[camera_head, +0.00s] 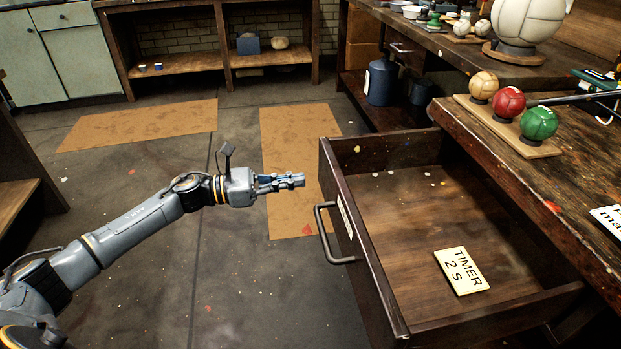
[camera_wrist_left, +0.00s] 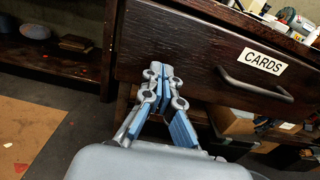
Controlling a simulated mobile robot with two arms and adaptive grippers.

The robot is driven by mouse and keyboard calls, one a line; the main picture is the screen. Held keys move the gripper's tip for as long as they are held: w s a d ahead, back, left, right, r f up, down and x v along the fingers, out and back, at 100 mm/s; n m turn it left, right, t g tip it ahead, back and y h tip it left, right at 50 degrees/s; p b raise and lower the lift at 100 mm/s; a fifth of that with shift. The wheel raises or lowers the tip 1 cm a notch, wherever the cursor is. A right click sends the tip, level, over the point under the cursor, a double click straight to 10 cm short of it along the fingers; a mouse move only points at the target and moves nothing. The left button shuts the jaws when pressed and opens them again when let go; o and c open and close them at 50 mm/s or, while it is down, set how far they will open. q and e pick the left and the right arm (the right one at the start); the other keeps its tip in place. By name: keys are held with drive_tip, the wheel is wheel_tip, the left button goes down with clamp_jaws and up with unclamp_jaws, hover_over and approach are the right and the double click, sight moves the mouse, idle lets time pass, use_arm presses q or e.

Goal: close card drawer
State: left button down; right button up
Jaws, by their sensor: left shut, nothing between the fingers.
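The card drawer (camera_head: 395,255) is dark wood and stands pulled out from the workbench at the right of the head view. A cream card reading "TIMER 2 S" (camera_head: 462,271) lies on its floor. Its metal handle (camera_head: 330,234) is on the front face. In the left wrist view, the drawer front (camera_wrist_left: 180,45) carries a "CARDS" label (camera_wrist_left: 251,56) and the handle (camera_wrist_left: 255,84). My left gripper (camera_head: 299,180) is shut and empty, left of the drawer front near the handle. In the wrist view its fingertips (camera_wrist_left: 160,70) are left of the handle. My right gripper is not in view.
A wooden board (camera_head: 508,130) with three balls stands on the bench (camera_head: 560,190) above the drawer. Blue and dark containers (camera_head: 380,82) stand beneath the far bench. Flat brown mats (camera_head: 150,125) lie on the floor.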

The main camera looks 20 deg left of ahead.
sight(324, 177)
use_arm(q)
drive_tip(key=shift+x, duration=2.05)
